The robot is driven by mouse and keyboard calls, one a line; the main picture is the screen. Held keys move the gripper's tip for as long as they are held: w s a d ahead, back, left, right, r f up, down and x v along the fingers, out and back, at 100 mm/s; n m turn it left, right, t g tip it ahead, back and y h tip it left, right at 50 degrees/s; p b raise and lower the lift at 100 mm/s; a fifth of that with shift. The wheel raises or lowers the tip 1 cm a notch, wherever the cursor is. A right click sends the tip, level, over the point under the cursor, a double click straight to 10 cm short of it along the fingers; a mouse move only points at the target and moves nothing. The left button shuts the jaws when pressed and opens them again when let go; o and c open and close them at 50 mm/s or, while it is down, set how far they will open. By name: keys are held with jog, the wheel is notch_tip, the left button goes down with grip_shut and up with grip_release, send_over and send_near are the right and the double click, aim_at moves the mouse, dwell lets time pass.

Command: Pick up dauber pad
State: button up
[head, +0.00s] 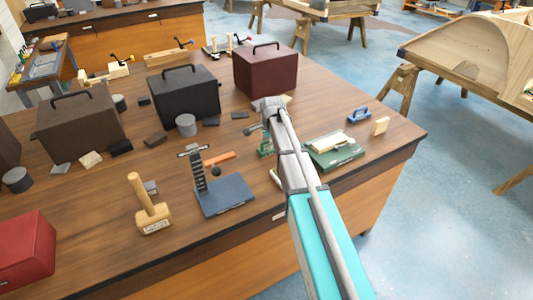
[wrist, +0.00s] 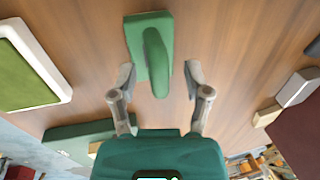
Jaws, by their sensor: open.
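A green block with a raised, rounded grip, which looks like the dauber pad (wrist: 135,45), lies on the wooden bench at the top middle of the wrist view. In the head view the green pad (head: 265,146) is partly hidden behind my arm. My gripper (wrist: 158,78) is open and empty, its two fingers spread to either side of the near end of the pad's grip. I cannot tell from the wrist view how high the fingers are above it. In the head view my gripper (head: 258,128) is over the bench, its fingers hardly visible.
A green tray with a cream pad (head: 333,143) and a blue handled block (head: 358,115) lie to the right. A dark press stand (head: 225,195) and a mallet (head: 150,210) stand to the left. Dark red and black boxes stand behind.

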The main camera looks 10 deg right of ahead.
jog(key=shift+f, duration=0.1)
dwell(0.5)
grip_shut()
